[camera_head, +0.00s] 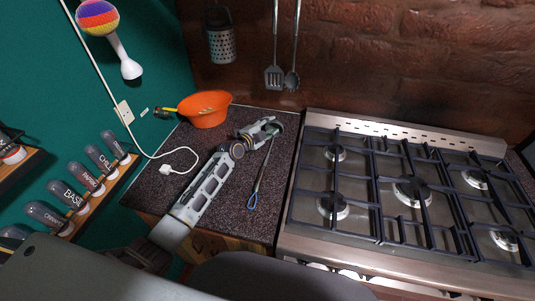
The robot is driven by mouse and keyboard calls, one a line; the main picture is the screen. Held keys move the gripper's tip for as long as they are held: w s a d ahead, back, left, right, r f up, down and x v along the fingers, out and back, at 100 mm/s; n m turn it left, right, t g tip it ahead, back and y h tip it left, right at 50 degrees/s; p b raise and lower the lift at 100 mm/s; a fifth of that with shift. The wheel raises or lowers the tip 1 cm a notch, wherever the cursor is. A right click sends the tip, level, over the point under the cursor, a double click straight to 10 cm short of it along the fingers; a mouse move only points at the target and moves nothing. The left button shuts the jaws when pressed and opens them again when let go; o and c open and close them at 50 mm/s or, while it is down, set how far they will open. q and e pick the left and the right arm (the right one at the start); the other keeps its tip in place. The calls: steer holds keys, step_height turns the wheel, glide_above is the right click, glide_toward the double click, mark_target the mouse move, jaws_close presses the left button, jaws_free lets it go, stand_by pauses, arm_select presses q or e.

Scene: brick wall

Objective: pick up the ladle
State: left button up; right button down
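The ladle (263,178) lies on the dark speckled counter, its thin grey handle running toward the front and ending in a blue loop. Its head end is at the back, by my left gripper (268,130), and is partly hidden there. My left arm reaches in from the lower left across the counter. The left gripper is low over the counter at the ladle's head end. At this size I cannot tell whether its fingers touch the ladle or are closed. My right gripper is not in view.
An orange pot (206,109) stands behind the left gripper. A gas stove (400,190) with raised black grates adjoins the counter on the right. A spatula (273,75), a spoon (291,80) and a grater (221,44) hang on the brick wall. A spice rack (105,190) is at left.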

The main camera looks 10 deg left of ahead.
arm_select(q)
steer(key=shift+x, duration=0.85)
steer(key=shift+c, duration=0.5)
jaws_close()
